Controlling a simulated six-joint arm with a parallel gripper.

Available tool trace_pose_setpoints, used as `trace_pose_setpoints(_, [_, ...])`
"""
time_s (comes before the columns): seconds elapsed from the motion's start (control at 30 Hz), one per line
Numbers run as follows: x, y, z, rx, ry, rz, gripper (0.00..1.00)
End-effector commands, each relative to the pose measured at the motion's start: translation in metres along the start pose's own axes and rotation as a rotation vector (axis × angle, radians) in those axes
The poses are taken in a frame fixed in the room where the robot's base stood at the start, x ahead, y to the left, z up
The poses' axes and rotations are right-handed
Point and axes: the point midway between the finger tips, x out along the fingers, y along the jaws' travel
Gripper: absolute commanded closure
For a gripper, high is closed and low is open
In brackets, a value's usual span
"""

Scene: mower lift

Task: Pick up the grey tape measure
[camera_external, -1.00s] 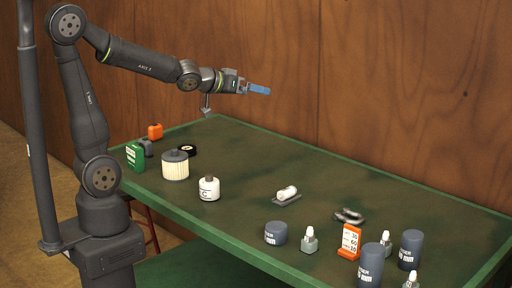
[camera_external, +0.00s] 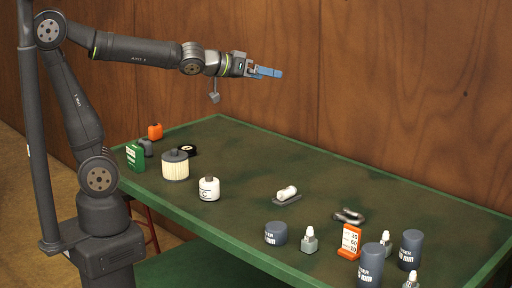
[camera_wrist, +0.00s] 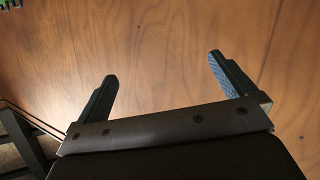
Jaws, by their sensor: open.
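I cannot tell for sure which thing is the grey tape measure. Grey candidates in the external view are a small dark grey item (camera_external: 146,148) at the table's far left, partly hidden by a green box, and a short grey-blue cylinder (camera_external: 275,234) with white lettering near the front edge. My gripper (camera_external: 270,72) is high above the table's far side, pointing right, well away from all of them. In the wrist view my gripper (camera_wrist: 162,68) is open, with nothing between its fingers and only wooden wall behind.
On the green table (camera_external: 250,215) stand the green box (camera_external: 135,157), an orange item (camera_external: 155,131), a pale ribbed filter (camera_external: 175,167), a white bottle (camera_external: 209,189), an orange-white sign (camera_external: 350,241) and tall grey cylinders (camera_external: 370,266). The wooden wall (camera_external: 400,90) rises behind.

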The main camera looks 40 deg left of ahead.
Motion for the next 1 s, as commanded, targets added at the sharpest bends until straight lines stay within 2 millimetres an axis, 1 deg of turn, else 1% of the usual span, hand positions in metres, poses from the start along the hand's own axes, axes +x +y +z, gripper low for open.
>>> trace_pose_setpoints(0.47, [0.0002, -0.0002, 0.0001, 0.000, 0.000, 0.000, 0.00])
trace_pose_setpoints(0.5, [0.0002, -0.0002, 0.0001, 0.000, 0.000, 0.000, 0.02])
trace_pose_setpoints(0.57, [0.0002, -0.0003, 0.0001, 0.000, 0.000, 0.000, 0.14])
trace_pose_setpoints(0.7, [0.0002, -0.0002, 0.0001, 0.000, 0.000, 0.000, 0.41])
trace_pose_setpoints(0.73, [0.0002, -0.0003, 0.0001, 0.000, 0.000, 0.000, 0.44])
trace_pose_setpoints(1.0, [0.0012, -0.0022, -0.0004, -0.003, -0.001, -0.006, 0.44])
